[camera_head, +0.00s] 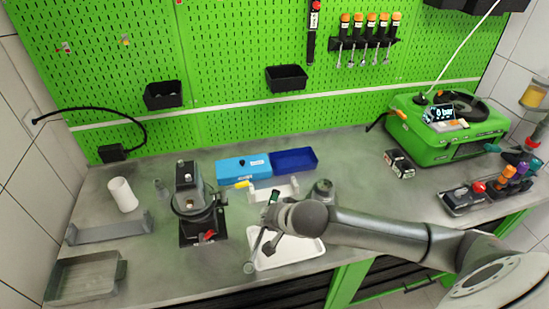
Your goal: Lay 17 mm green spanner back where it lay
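My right arm reaches in from the right, and its gripper (268,217) is over the white tray (312,251). A thin spanner-like tool, which I take for the 17 mm green spanner (256,250), stands steeply tilted at the gripper. Its round grey end points down at the tray's left edge, and a dark green part shows above the fingers. The gripper appears shut on it, though the fingers are small and partly hidden by the wrist. I cannot tell whether the lower end touches anything. My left gripper is not in view.
A pump on a black base (190,205) stands left of the tray. Behind are a blue box (243,168), a dark blue bin (295,161) and a light holder (285,190). A green test unit (450,130) stands at right. Bare bench lies right of the bins.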

